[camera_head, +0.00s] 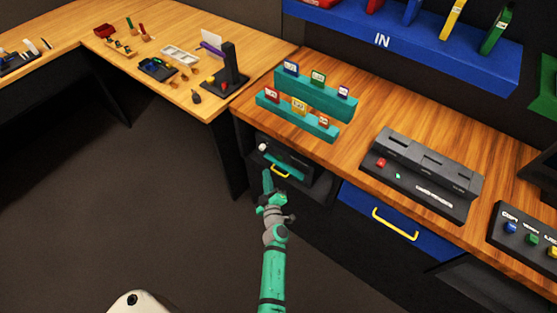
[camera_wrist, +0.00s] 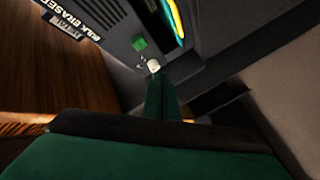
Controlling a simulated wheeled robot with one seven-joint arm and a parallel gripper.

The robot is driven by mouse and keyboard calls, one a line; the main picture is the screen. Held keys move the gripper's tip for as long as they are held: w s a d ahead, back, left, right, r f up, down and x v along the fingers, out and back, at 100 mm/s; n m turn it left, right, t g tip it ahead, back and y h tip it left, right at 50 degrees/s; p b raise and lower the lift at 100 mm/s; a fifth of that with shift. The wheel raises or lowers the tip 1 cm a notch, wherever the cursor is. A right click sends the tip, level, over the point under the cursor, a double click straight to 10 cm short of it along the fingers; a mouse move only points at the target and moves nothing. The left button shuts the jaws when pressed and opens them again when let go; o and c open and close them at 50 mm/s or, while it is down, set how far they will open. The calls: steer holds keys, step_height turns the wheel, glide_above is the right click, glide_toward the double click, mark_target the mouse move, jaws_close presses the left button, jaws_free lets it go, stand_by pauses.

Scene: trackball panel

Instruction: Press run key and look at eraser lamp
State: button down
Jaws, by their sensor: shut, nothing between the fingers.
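No run marking is readable on the key. A small pale round thing (camera_wrist: 153,65) shows at the tip of my gripper (camera_wrist: 158,75); I cannot tell if it is a lamp. My green gripper is shut and empty, its tip a little apart from the key in the picture. In the head view, my gripper (camera_head: 268,178) is in front of a dark unit (camera_head: 300,158) below the counter edge. No lit lamp is clear.
A grey console (camera_head: 425,165) with red and green buttons stands on the wooden counter. Teal racks (camera_head: 310,100) with cards stand behind my gripper. A blue drawer (camera_head: 385,220) with a yellow handle is to the right. Floor at left is clear.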

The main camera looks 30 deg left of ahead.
steer(key=shift+w+d, duration=0.2)
steer(key=shift+w, duration=2.2)
steer(key=shift+w, duration=0.15)
steer(key=shift+w, duration=0.3)
steer(key=shift+w, duration=0.5)
stand_by(0.9)
steer(key=shift+s, duration=0.95)
steer(key=s, duration=0.5)
steer(key=shift+a, duration=0.2)
